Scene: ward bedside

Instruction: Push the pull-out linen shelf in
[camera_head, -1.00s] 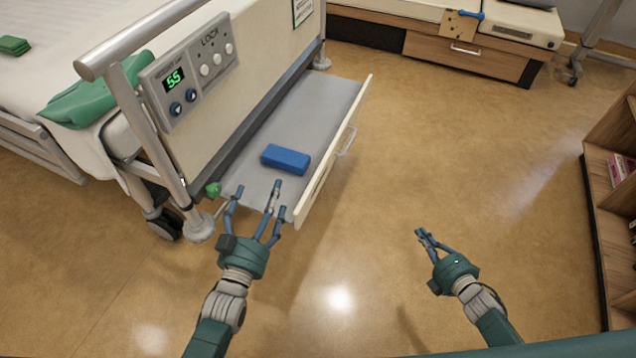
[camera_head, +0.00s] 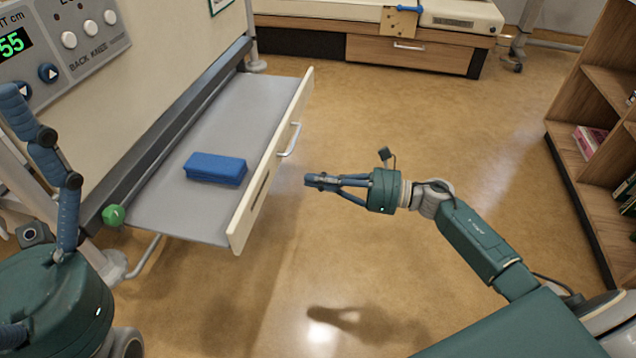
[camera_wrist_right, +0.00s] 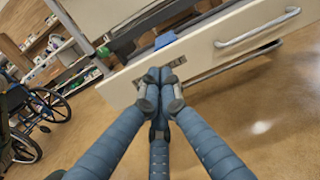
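The pull-out linen shelf (camera_head: 240,105) stands out from under the foot end of the bed, with a blue block (camera_head: 215,168) lying on it. Its cream front panel (camera_head: 246,213) bears a metal handle (camera_head: 290,141). My right gripper (camera_head: 309,181) has its fingers together, pointing left at the panel from its outer side. A gap shows between them in the head view. In the right wrist view the closed, empty fingertips (camera_wrist_right: 160,82) overlap the panel (camera_wrist_right: 205,55), left of the handle (camera_wrist_right: 257,31). My left gripper (camera_head: 50,170) is partly cut off at the left edge, near the bed.
A green knob (camera_head: 113,215) is at the shelf's near corner. The bed's control panel (camera_head: 65,45) is at upper left. A wooden drawer cabinet (camera_head: 408,54) stands at the back, and a bookshelf (camera_head: 590,110) at the right. The floor (camera_head: 440,125) between is clear.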

